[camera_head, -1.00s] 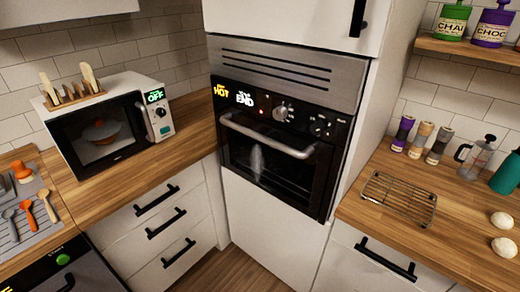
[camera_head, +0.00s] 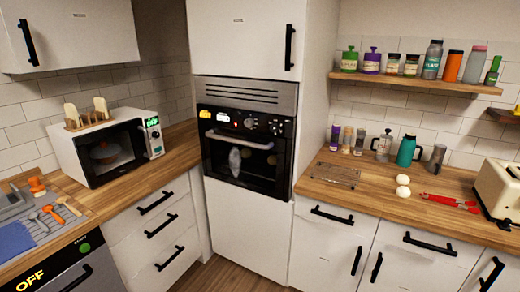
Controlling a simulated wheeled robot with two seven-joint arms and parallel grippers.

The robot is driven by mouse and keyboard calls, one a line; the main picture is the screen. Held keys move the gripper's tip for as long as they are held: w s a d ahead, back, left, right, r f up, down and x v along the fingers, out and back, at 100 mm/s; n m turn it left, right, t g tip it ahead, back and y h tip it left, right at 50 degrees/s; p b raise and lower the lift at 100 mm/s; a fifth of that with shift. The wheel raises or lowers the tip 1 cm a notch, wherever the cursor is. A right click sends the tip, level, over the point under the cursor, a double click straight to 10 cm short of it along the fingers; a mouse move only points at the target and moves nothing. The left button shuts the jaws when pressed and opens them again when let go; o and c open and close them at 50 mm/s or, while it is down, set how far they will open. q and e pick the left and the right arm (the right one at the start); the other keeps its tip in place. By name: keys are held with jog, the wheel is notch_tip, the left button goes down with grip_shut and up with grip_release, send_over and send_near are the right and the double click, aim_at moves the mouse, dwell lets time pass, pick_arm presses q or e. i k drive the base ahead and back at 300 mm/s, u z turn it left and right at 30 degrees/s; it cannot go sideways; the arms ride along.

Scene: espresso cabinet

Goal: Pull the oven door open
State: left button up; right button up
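The built-in oven (camera_head: 246,138) sits in a tall white cabinet in the middle of the view. Its black glass door (camera_head: 232,172) is shut. A silver bar handle (camera_head: 239,140) runs across the top of the door, below a black panel with knobs and lit signs. A pale oval shape shows at the door glass; I cannot tell whether it is inside or a reflection. Neither of my grippers is in view.
A microwave (camera_head: 108,149) stands on the left counter. A wire rack (camera_head: 335,174), two pale round items, a teal jug (camera_head: 406,151) and a toaster (camera_head: 498,190) are on the right counter. Black-handled drawers (camera_head: 152,232) flank the oven at left. Wooden floor shows in front.

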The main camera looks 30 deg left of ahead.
aim_at(258, 141)
jog(key=z, duration=0.45)
jog(key=i, duration=1.2)
jog(key=u, duration=0.3)
